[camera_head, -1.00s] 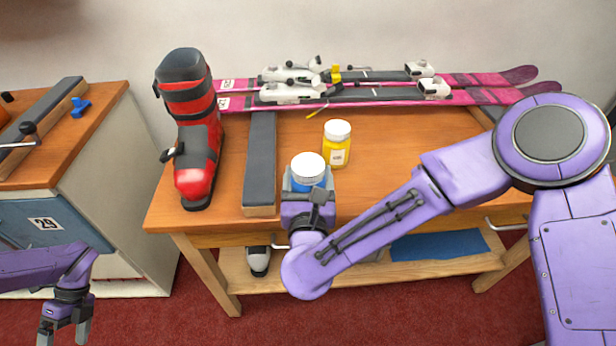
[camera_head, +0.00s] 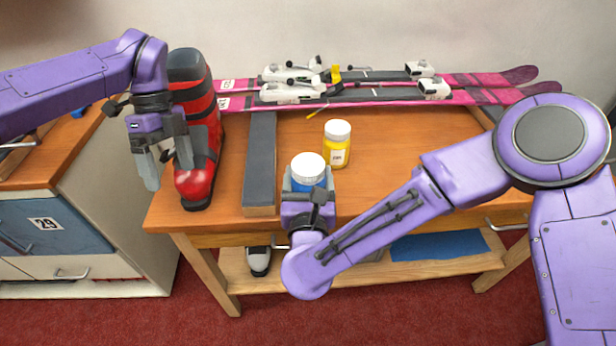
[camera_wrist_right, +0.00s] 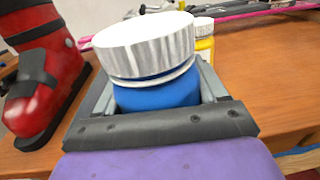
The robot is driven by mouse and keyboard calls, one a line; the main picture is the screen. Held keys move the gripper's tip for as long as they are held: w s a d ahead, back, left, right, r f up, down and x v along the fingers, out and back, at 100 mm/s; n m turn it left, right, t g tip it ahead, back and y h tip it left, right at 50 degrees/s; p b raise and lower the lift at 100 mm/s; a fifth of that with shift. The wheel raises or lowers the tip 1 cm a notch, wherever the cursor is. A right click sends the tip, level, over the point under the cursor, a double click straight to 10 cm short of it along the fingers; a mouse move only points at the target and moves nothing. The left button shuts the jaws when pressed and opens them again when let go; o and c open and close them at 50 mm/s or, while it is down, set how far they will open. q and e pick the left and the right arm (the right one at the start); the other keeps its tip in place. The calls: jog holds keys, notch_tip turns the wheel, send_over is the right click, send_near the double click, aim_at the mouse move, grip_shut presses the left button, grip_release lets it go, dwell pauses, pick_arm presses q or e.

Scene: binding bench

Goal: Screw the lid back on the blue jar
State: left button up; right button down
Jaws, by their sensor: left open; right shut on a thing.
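The blue jar (camera_head: 308,184) stands upright at the front of the bench, with a white ribbed lid (camera_head: 308,164) on top. My right gripper (camera_head: 308,187) is shut around the jar's body, below the lid. In the right wrist view the blue jar (camera_wrist_right: 158,96) sits between the fingers, and the white lid (camera_wrist_right: 148,45) rests on its mouth. I cannot tell how tight the lid is. My left gripper (camera_head: 167,172) is open and empty, fingers pointing down, in front of the red boot and left of the jar.
A yellow jar (camera_head: 337,150) with a white lid stands close behind the blue jar. A dark-topped bar (camera_head: 260,165) lies to its left, beside the red ski boot (camera_head: 195,185). Pink skis (camera_head: 380,103) lie along the back. The bench right of the yellow jar is clear.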

pick_arm(q)
jog(key=w+d+r+m+t+y, duration=0.1)
jog(key=d+r, duration=0.2)
jog(key=d, duration=0.3)
jog(key=w+d+r+m+t, duration=0.1)
jog(key=d+r+t, duration=0.15)
jog(key=d, duration=0.35)
notch_tip(320, 180, up, 5)
jog(key=m+t, duration=0.1)
jog(key=m, duration=0.2)
send_over(308, 164)
jog(key=shift+f, duration=0.1)
notch_tip(308, 164, down, 8)
jog(key=shift+f, duration=0.1)
jog(key=shift+c, duration=0.3)
jog(key=c, duration=1.1)
